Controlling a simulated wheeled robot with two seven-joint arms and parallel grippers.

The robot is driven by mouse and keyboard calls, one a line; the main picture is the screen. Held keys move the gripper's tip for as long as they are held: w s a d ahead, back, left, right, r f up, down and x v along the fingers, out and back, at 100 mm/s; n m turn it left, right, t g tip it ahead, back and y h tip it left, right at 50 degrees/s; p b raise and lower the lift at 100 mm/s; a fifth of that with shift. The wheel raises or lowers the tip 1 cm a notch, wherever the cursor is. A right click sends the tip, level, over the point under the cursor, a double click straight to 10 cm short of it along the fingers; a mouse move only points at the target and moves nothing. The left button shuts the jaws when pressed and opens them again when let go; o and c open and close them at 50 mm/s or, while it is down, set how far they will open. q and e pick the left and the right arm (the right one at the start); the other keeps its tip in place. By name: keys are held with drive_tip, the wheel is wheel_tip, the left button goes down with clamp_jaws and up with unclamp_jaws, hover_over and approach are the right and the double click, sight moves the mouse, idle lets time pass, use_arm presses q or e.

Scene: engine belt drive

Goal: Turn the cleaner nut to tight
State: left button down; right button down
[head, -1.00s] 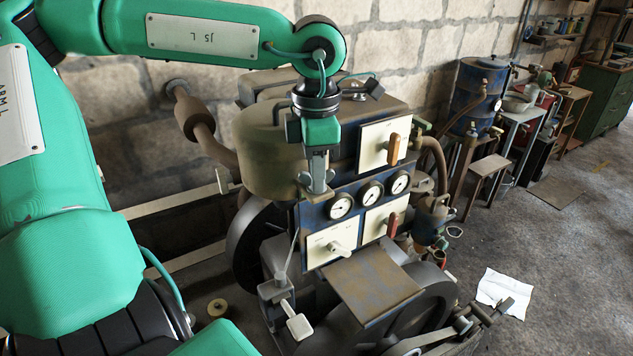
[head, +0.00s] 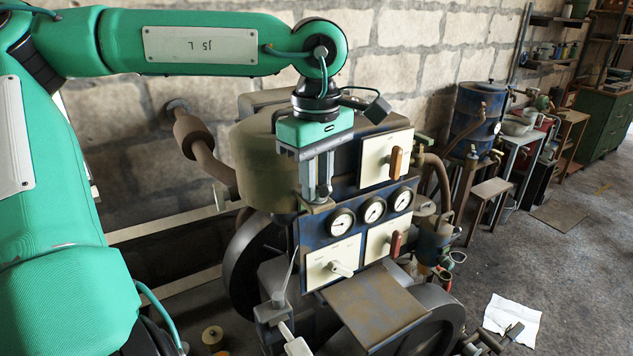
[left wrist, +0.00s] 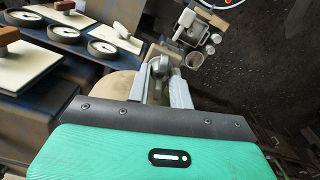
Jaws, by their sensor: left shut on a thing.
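My left gripper (head: 318,196) points down in front of the engine's tan rounded housing (head: 262,160), left of the blue gauge panel. Its fingers are closed on a small metal piece, which I take to be the cleaner nut (left wrist: 160,66); it shows between the fingertips in the left wrist view. In the head view the fingers hide most of the nut, so I cannot read how far it is turned. A brownish ledge (head: 316,208) lies just under the fingertips. My right gripper is not in view.
Beside the gripper are three round gauges (head: 372,209) and cream panels with an upper orange handle (head: 396,160), a lower red-brown handle (head: 396,243) and a pale knob (head: 341,268). A rusty flat plate (head: 372,306) juts out below. Open floor (head: 560,270) lies to the right.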

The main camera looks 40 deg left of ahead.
sight(317, 188)
use_arm(q)
drive_tip(key=shift+m, duration=1.5)
drive_tip(key=c, duration=1.5)
unclamp_jaws()
drive_tip(key=shift+c, duration=0.2)
wheel_tip(317, 188, up, 14)
drive_tip(key=b, duration=0.1)
drive_tip(key=shift+b, duration=0.35)
drive_tip(key=shift+f, duration=0.2)
